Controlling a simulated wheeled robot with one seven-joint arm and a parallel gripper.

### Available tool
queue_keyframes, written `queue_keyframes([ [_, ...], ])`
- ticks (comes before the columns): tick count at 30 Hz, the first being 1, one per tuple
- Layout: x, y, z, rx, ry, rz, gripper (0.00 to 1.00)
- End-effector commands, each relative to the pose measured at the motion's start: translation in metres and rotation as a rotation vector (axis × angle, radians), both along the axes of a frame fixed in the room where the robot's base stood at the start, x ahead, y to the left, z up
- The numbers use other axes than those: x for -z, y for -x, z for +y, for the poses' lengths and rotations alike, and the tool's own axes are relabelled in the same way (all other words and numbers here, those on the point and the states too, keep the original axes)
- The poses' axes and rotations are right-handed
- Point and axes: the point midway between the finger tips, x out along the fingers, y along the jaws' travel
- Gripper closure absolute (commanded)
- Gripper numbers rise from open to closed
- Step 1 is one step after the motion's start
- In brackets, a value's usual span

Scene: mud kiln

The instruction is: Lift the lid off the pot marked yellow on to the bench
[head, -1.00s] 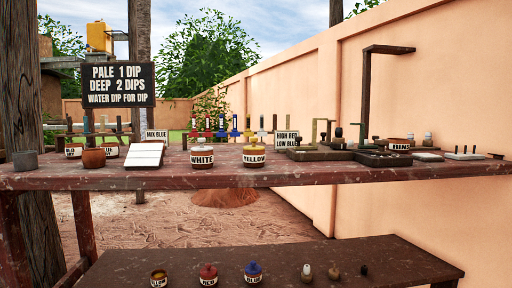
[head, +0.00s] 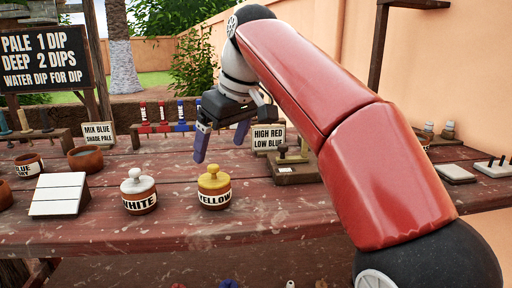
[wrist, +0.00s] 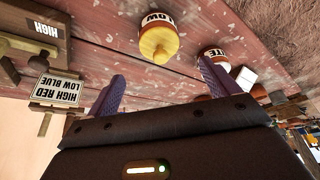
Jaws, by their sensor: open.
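The pot marked yellow (head: 214,198) stands upright on the bench (head: 270,208). Its yellow lid (head: 214,180), with a round knob, sits on top. In the wrist view the yellow lid (wrist: 158,42) shows upside down at the upper middle, beyond the fingers. My gripper (head: 220,148) is open and empty, above and behind the pot in the head view, its fingers pointing down and apart from the lid. In the wrist view my gripper's two purple fingers (wrist: 160,85) are spread wide with nothing between them.
The pot marked white (head: 138,192) stands close to the left of the yellow one. A white tilted block (head: 59,194) lies farther left. A HIGH RED LOW BLUE sign (head: 268,137) and a dark stand (head: 293,168) are to the right. Bare bench lies in front of the pots.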

Motion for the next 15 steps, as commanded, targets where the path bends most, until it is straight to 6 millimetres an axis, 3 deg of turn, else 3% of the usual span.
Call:
queue_keyframes([
  [4,0.001,-0.002,0.009,-0.028,-0.003,0.004,0.13],
  [15,0.048,-0.005,0.023,-0.025,-0.001,0.002,0.13],
])
